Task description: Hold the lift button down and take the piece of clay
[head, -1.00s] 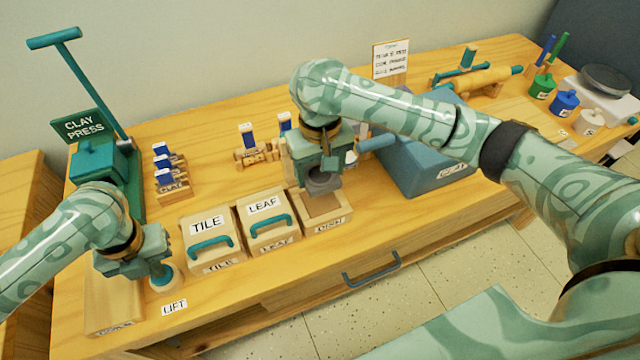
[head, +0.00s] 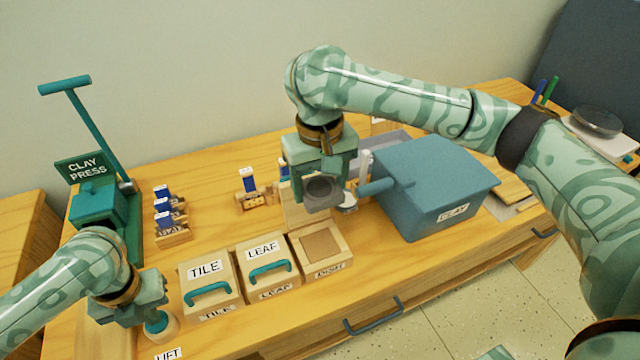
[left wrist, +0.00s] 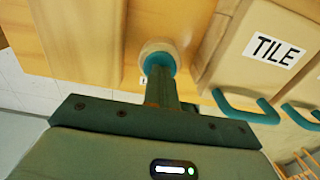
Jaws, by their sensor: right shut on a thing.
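The lift button (head: 156,322) is a teal cap on a round wooden base at the front left of the table, by the LIFT label (head: 168,354). My left gripper (head: 155,312) is shut, its fingertips down on the button; the left wrist view also shows the teal button (left wrist: 158,62) under them. The dark grey piece of clay (head: 320,189) is held by my right gripper (head: 322,176), shut on it, above the open DISH box (head: 340,262). The box's lid stands up behind it, and its brown inside shows.
Closed TILE (head: 208,268) and LEAF (head: 262,252) boxes with teal handles stand between the grippers. A blue CLAY bin (head: 440,180) is close to the right gripper. The clay press (head: 98,205) is at the back left, near small labelled blocks.

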